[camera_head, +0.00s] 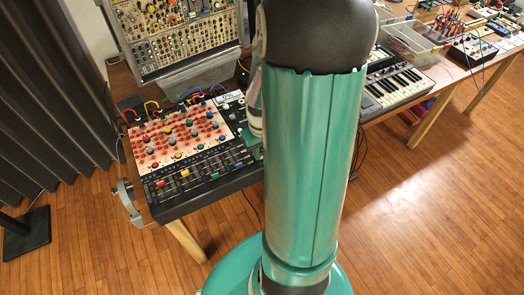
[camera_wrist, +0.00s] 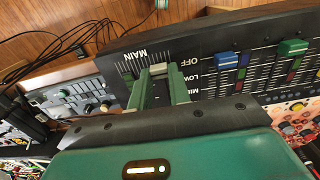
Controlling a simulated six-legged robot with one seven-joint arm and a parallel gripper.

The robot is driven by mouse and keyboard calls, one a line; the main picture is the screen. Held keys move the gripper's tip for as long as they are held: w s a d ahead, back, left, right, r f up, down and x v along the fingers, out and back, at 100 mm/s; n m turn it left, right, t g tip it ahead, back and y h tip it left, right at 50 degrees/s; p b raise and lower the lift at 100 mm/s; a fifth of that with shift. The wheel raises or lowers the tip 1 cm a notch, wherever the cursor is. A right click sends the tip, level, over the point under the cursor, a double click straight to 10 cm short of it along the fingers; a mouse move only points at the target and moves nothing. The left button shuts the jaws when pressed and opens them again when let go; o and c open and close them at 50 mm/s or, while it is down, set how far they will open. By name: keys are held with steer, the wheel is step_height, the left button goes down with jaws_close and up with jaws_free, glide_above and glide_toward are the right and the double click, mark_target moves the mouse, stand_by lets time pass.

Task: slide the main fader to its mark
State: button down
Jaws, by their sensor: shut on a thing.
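In the wrist view, my gripper (camera_wrist: 159,88) reaches over the black mixer panel (camera_wrist: 205,52) with its two green fingers on either side of the main fader's pale cap (camera_wrist: 158,69). The fingers are shut on this cap. The word MAIN and a row of white scale lines are printed beside it. I cannot make out a distinct mark on the scale. In the head view, the mixer (camera_head: 199,164) stands on the table, and my teal arm hides its right end and the main fader.
A blue fader cap (camera_wrist: 227,60) and a green fader cap (camera_wrist: 292,47) sit close to the right of my fingers. Patch cables (camera_head: 180,95) lie behind the mixer. A modular rack (camera_head: 180,35) and a small keyboard (camera_head: 398,88) stand nearby.

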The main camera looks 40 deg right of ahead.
mark_target(261, 154)
steer(key=c, duration=1.3)
jaws_free()
step_height(261, 154, up, 14)
steer(key=shift+f, duration=0.15)
steer(key=s+a+r+n+t, duration=0.1)
steer(key=a+r+t, duration=0.1)
steer(key=a, duration=0.5)
steer(key=s+a+r+n+t, duration=0.1)
steer(key=a+r, duration=0.4)
steer(key=a, duration=0.3)
steer(key=s+a+r+n+t, duration=0.1)
steer(key=a+r+t, duration=0.1)
steer(key=a+r, duration=0.2)
steer(key=shift+s+a+t, duration=0.15)
steer(key=shift+a, duration=0.7)
steer(key=shift+s+a+t, duration=0.15)
steer(key=shift+a, duration=0.7)
